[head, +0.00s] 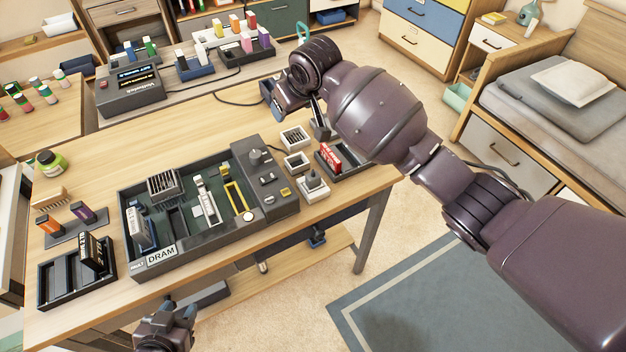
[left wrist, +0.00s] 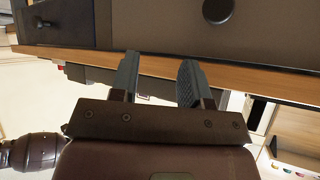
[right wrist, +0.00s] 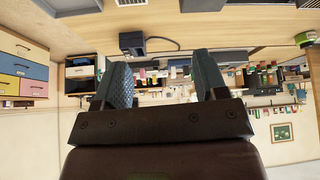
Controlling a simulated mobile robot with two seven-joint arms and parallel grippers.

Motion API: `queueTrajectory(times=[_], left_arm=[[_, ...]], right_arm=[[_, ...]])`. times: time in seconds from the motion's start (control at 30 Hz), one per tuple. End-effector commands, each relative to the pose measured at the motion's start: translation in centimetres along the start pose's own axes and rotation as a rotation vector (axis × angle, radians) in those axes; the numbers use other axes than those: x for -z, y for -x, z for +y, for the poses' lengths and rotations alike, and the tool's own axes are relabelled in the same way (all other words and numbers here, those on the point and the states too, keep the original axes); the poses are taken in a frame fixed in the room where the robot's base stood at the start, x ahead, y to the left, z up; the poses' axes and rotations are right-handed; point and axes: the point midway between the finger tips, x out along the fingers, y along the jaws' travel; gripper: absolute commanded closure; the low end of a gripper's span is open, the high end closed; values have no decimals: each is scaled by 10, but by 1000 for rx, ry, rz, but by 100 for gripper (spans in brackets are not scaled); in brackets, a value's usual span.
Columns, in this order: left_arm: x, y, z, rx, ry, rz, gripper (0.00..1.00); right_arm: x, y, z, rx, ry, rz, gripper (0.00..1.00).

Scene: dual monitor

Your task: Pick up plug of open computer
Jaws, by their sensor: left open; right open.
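The open computer (head: 165,232) is a dark green case marked DRAM on the desk in the head view. In the right wrist view a small dark block with a black cable, apparently the plug (right wrist: 132,44), sits on the desk beyond the fingers. My right gripper (right wrist: 163,66) is open and empty, apart from that block. In the head view my right arm reaches over the desk's right end; its wrist covers part of the cable (head: 238,103), and I cannot clearly make out the plug. My left gripper (head: 184,313) is open and empty below the desk's front edge; its fingers (left wrist: 160,64) show apart.
White open boxes (head: 295,137) and a tray with a red card (head: 331,158) stand right of the computer. A dark tray (head: 60,284) stands at the left front. A display unit (head: 131,90) and module racks line the back. The desk behind the computer is clear.

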Motion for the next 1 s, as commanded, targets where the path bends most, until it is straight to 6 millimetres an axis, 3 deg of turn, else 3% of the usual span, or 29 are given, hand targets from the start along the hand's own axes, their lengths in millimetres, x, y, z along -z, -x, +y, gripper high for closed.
queueTrajectory(times=[0.1,0.3,0.53,0.8,1.0], left_arm=[[2,0,0,0,-1,2,57],[4,0,0,0,-1,2,57],[1,-1,0,-1,-1,-4,57],[-10,-4,2,-3,-1,-22,57],[-3,-8,3,-6,-3,-8,57]], right_arm=[[-40,-15,1,5,-50,-218,34],[-81,-12,3,4,-116,-471,34],[-94,-10,3,-15,-146,-545,34],[-113,-41,2,-13,-148,-546,34],[-122,-56,1,-14,-146,-542,34]])
